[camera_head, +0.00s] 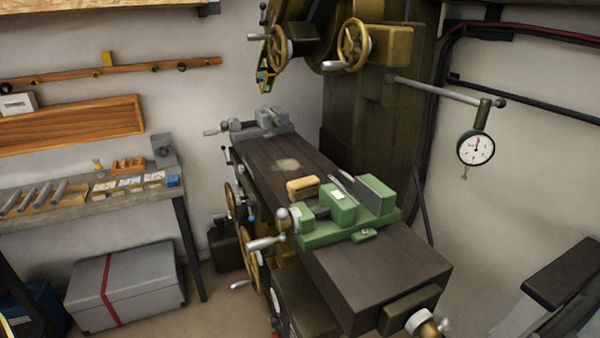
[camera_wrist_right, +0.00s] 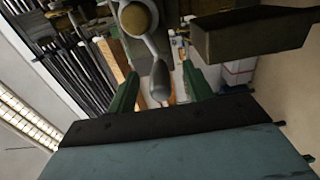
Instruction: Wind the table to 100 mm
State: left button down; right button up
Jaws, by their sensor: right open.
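The dark machine table (camera_head: 365,270) runs from the back left to the front right in the head view. At its near end is a crank with a brass hub (camera_head: 424,325), cut off by the bottom edge. In the right wrist view a crank with a brass hub (camera_wrist_right: 138,18) and a grey handle (camera_wrist_right: 160,83) lies ahead. My right gripper (camera_wrist_right: 160,82) is open, its two green fingers apart, with the grey handle between them in the picture. I cannot tell how deep the handle sits, and no contact shows. My left gripper is not in view.
A green vise (camera_head: 340,207) and a grey vise (camera_head: 263,123) stand on the table. A dial gauge (camera_head: 476,147) hangs from a rod at right. Brass handwheels (camera_head: 252,272) stick out on the table's left side. A grey chest (camera_head: 125,290) stands on the floor.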

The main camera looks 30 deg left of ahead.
jog(key=v, duration=0.7)
jog(key=shift+s+d, duration=0.15)
jog(key=shift+d, duration=0.1)
dwell(0.3)
jog(key=w+d+f+m+t+h+b, duration=0.1)
jog(key=d+f+m+h+b, duration=0.35)
jog(key=f, duration=0.65)
jog(key=d+f+m+t+h+b, duration=0.1)
jog(key=d+f+m+h, duration=0.5)
jog(key=f, duration=0.5)
jog(key=s+d+f+m+g+h+b, duration=0.15)
jog(key=s+f+m, duration=0.25)
jog(key=f, duration=0.4)
jog(key=s+d+f+m+g+h+b, duration=0.1)
jog(key=s+d+f+m+g+b, duration=0.2)
jog(key=f, duration=0.6)
jog(key=s+f+m+g+b, duration=0.1)
jog(key=s+f+m+g, duration=0.1)
jog(key=s+f, duration=0.3)
jog(key=s+f+m+g+h+b, duration=0.1)
jog(key=s+f+m, duration=0.3)
jog(key=s, duration=0.8)
jog(key=s+f+m+g+h+b, duration=0.1)
jog(key=s+f+m+g, duration=0.2)
jog(key=s+f, duration=0.4)
jog(key=shift+s+d, duration=0.2)
jog(key=shift+s, duration=0.8)
